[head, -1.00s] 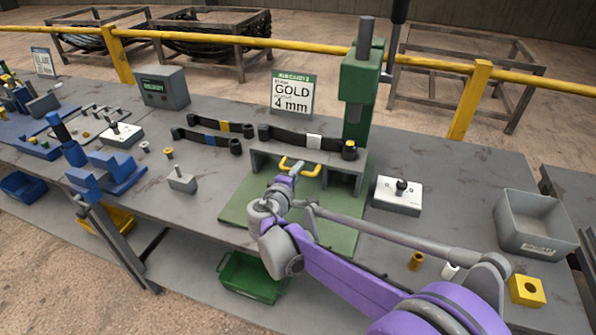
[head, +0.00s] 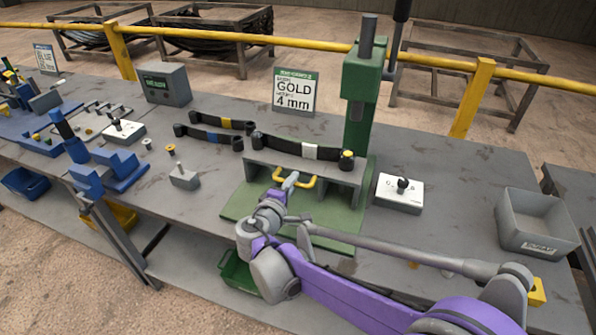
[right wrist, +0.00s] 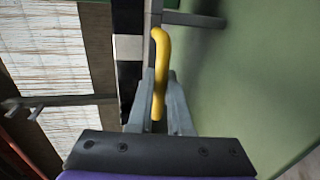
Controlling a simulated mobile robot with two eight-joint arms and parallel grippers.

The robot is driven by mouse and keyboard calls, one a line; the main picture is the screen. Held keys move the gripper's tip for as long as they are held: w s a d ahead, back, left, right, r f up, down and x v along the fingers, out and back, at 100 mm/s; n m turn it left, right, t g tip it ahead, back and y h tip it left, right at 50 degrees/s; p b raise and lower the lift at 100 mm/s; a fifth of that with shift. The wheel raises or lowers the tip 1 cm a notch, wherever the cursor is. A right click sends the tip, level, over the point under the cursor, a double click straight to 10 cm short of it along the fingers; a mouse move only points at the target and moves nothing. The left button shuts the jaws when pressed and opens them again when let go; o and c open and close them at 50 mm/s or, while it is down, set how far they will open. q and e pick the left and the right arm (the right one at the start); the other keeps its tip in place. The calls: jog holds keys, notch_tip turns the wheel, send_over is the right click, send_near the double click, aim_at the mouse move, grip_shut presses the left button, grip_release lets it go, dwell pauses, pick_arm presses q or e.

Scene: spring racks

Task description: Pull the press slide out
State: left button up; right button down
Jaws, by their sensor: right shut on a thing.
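The press slide (head: 262,166) is a grey block on the green base plate (head: 236,211) of the green press (head: 356,92). It sticks out in front of the press column. A dark leaf spring (head: 285,146) with a white band and a yellow-capped end lies along its top. My right gripper (head: 290,181) is shut on the slide's yellow handle (head: 308,182) at its front. In the right wrist view the yellow handle (right wrist: 161,60) stands between the two fingers (right wrist: 160,112). My left gripper is not in view.
A white switch box (head: 395,197) and a grey bin (head: 535,225) stand to the right. Two more banded springs (head: 210,138) and a sign reading GOLD 4 mm (head: 293,92) stand behind and left. A grey post block (head: 184,179) is left of the base plate. The table's front edge is close.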

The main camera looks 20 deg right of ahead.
jog(key=f+v, duration=0.2)
jog(key=v, duration=0.9)
jog(key=shift+s+a+f+p, duration=0.2)
jog(key=shift+s+p, duration=0.1)
jog(key=shift+s, duration=0.05)
jog(key=c, duration=1.2)
grip_release()
jog(key=o, duration=0.3)
jog(key=shift+s+a+r, duration=0.1)
jog(key=shift+s+a, duration=0.05)
jog(key=shift+s, duration=0.05)
jog(key=shift+o, duration=0.2)
jog(key=shift+w, duration=0.1)
jog(key=v, duration=1)
jog(key=shift+s, duration=0.35)
